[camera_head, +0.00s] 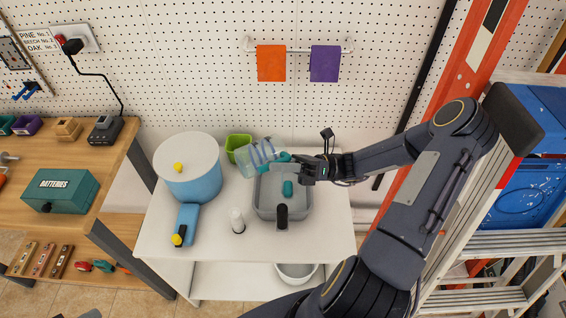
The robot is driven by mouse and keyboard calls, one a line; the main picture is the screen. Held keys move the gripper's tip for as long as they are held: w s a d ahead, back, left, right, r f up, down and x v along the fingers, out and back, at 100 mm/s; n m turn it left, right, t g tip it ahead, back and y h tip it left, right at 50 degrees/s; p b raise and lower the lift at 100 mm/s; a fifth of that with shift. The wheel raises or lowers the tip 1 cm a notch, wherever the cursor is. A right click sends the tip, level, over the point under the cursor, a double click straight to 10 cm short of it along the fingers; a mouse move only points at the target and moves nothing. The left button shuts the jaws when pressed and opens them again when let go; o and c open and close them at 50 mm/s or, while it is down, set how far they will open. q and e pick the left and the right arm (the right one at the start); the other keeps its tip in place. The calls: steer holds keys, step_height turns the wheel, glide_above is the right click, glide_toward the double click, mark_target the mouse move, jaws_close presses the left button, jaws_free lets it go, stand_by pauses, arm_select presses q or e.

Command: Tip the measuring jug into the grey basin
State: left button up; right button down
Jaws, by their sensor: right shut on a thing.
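The measuring jug (253,157) is clear with a blue tint and has a teal handle. My right gripper (294,162) is shut on the jug at its handle side, coming in from the right. The jug is tilted and held over the back left corner of the grey basin (261,203). I cannot tell whether any liquid is in it or leaving it. The basin stands on the white table and holds a small teal piece (287,188). My left gripper is not in view.
A blue bucket with a white lid (190,180) stands left on the white table (250,248). A green pot (237,143) is close behind the jug. A ladder (440,215) stands at right.

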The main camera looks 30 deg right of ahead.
steer(key=shift+d+r, duration=0.1)
steer(key=shift+d, duration=0.05)
steer(key=a+f+n+g+h+p, duration=0.1)
steer(key=a+f+h+p, duration=0.3)
steer(key=a+h, duration=0.2)
steer(key=a+f+n+g+h+p, duration=0.1)
steer(key=a+f+h+p, duration=0.3)
steer(key=h, duration=0.7)
steer(key=shift+w+a+n+g+h+p, duration=0.2)
steer(key=shift+a+n+g+h+p, duration=0.15)
steer(key=shift+a, duration=0.85)
